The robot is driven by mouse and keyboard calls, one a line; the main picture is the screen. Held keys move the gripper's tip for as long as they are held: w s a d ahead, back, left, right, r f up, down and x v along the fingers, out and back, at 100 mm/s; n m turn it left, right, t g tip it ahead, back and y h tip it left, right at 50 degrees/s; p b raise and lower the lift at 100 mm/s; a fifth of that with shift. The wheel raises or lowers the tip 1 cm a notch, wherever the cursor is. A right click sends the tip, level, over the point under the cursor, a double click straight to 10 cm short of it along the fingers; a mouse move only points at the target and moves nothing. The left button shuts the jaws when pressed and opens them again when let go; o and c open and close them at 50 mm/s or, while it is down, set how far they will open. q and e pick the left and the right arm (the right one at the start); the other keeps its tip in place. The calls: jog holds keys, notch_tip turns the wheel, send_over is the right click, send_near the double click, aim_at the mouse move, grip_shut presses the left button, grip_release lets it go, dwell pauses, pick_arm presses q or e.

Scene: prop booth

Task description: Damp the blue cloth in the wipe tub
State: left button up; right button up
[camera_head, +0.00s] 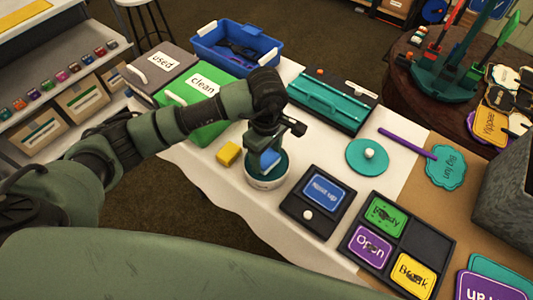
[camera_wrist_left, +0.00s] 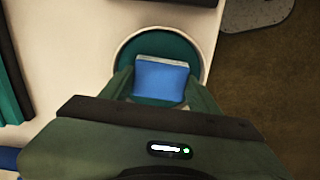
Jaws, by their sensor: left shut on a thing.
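The blue cloth (camera_head: 270,159), a folded pad with a paler edge, is between the fingers of my left gripper (camera_head: 267,150). The wrist view shows the cloth (camera_wrist_left: 160,80) gripped between both fingers. The wipe tub (camera_head: 265,183) is a white round pot with a teal inside. The cloth is at the tub's mouth, inside the rim outline in both views. The tub's rim (camera_wrist_left: 122,47) also shows in the wrist view. I cannot tell whether the cloth touches the tub's bottom. My right gripper is not in view.
A teal lid (camera_head: 367,157) with a white knob lies right of the tub. A black tray with a blue sign (camera_head: 323,190) is close right. Green "clean" (camera_head: 212,105) and grey "used" (camera_head: 160,72) boxes stand behind left.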

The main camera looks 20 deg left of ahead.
aim_at(266, 157)
pick_arm(q)
jog(key=shift+r+p, duration=1.5)
jog(key=shift+r, duration=1.9)
